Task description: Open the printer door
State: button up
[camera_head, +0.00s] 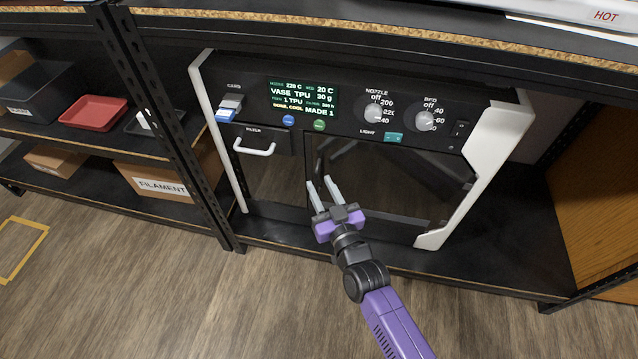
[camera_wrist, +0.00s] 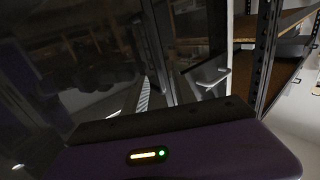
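The printer (camera_head: 206,100) sits on a black shelf, with pale side posts and a dark control panel across its top. Its door (camera_head: 400,178) is a dark, reflective panel below the controls and looks shut, though its edges are hard to make out. A white bar handle (camera_head: 254,150) is on the filter panel at the left; a white handle also shows in the wrist view (camera_wrist: 211,80). My gripper (camera_head: 319,181) is in front of the door's lower left part, right of the handle. Its two pale fingers are apart with nothing between them. Contact with the door cannot be told.
The control panel has a screen (camera_head: 303,98), knobs (camera_head: 374,112) and a teal light switch (camera_head: 394,138). A black shelf upright (camera_head: 160,120) stands left of the printer. A filament box (camera_head: 155,181) and red tray (camera_head: 94,111) are farther left. The floor in front is clear.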

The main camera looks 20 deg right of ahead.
jog(key=shift+w, duration=0.9)
jog(key=shift+c, duration=0.3)
grip_shut()
dwell(0.6)
